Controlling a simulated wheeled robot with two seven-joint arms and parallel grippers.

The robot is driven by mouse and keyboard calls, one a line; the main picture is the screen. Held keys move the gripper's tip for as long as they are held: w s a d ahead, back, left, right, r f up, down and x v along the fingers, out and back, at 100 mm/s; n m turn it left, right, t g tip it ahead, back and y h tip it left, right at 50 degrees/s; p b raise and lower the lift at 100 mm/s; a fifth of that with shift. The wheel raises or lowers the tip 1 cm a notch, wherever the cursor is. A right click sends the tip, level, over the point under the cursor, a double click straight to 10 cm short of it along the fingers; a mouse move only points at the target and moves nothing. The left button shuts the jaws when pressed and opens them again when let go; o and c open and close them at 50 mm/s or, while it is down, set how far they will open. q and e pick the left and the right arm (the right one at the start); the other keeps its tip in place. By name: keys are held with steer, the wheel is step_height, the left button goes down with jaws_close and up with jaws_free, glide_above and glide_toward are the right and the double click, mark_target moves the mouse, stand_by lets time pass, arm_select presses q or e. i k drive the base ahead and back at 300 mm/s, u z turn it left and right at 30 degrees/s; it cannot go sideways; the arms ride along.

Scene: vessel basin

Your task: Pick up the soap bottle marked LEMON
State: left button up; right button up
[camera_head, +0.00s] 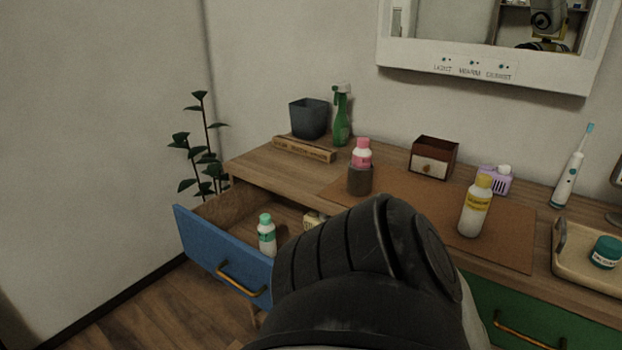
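A pale bottle with a yellow cap and yellow label (474,211) stands upright on the brown mat at the right; its lettering is too small to read. A white bottle with a green cap (267,238) stands in the open blue drawer. A pink-capped bottle (362,153) stands in or behind a dark brown cup (360,181) on the counter. A pale item with a yellowish label (313,219) in the drawer is mostly hidden by my dark arm. Neither of my grippers is in view.
The blue drawer (222,262) is pulled out; the green drawer (529,314) is at the lower right. A brown box (434,158), a purple item (496,180), an electric toothbrush (569,176) and a tray (558,260) surround the mat (408,191). My arm covers the lower middle.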

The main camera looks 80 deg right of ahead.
mark_target(479, 194)
steer(key=u, duration=0.05)
steer(key=k, duration=1.85)
